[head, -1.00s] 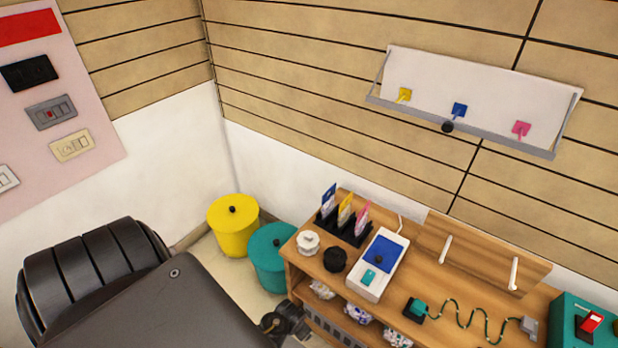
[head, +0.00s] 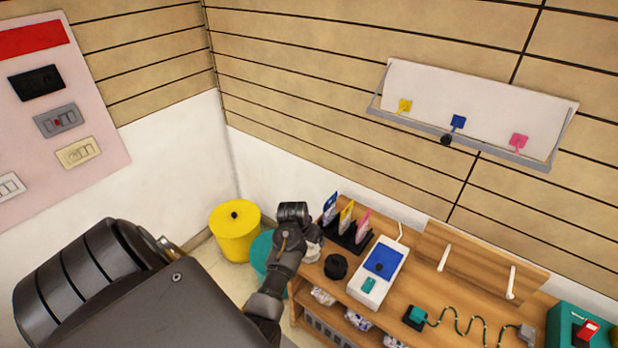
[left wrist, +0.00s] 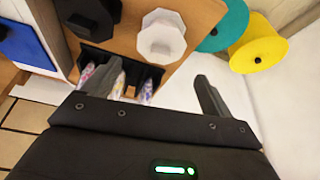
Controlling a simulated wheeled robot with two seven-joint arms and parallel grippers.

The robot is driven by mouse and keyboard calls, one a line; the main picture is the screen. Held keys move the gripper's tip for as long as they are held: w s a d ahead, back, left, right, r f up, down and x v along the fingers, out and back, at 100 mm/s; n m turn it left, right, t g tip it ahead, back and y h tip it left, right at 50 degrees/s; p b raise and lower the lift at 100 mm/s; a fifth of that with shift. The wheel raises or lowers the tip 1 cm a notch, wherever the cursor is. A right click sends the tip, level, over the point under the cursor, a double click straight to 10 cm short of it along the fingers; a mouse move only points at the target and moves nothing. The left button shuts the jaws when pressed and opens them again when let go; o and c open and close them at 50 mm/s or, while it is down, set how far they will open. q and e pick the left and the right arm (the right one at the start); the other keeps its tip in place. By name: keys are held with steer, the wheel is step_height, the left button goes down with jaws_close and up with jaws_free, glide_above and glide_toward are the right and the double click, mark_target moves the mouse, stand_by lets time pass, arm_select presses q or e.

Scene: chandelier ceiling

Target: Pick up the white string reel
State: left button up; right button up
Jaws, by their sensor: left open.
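The white string reel (left wrist: 161,36) stands on the wooden counter in the left wrist view, whole and upright, with a knob on top. In the head view the reel (head: 313,253) is mostly hidden behind my left gripper (head: 314,233), with only part of its white body showing. In the left wrist view my left gripper (left wrist: 158,72) is open and empty. Its fingers are apart, and the reel appears beyond the fingertips, roughly between them; I see no contact. My right gripper is not in view.
A black reel (head: 336,266) stands close beside the white one. A black holder (head: 349,243) with upright coloured packets is at the counter's back, and a white-and-blue device (head: 378,272) lies to the right. Yellow (head: 236,243) and teal (head: 262,253) bins stand off the counter's left end.

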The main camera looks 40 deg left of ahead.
mark_target(309, 243)
arm_select(q)
steer(key=x, duration=0.3)
steer(key=shift+s+x, duration=0.2)
steer(key=shift+x, duration=2.5)
steer(key=shift+d, duration=0.15)
steer(key=c, duration=0.8)
